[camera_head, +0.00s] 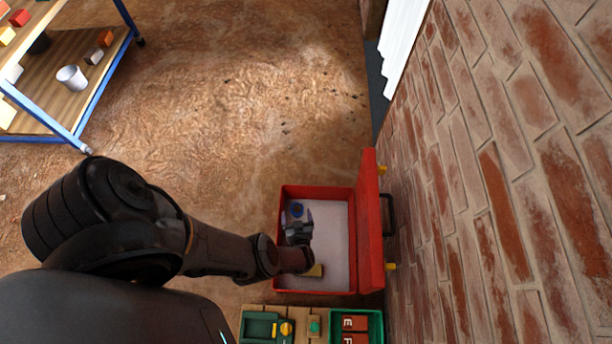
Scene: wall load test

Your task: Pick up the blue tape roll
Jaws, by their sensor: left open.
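The blue tape roll (297,209) lies in the open red case (316,291), near its upper left corner. My left arm comes in from the left, and my left gripper (297,222) is over the case. Its open fingers point towards the tape roll and are right beside it in the picture. I cannot tell whether they touch it. My right gripper is not in view.
The case's lid (369,230) stands up on the right, by the brick wall (500,180). A yellowish object (315,271) lies in the case. A green tray (375,325) is below the case. A blue-framed shelf cart (97,100) stands upper left. The middle floor is clear.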

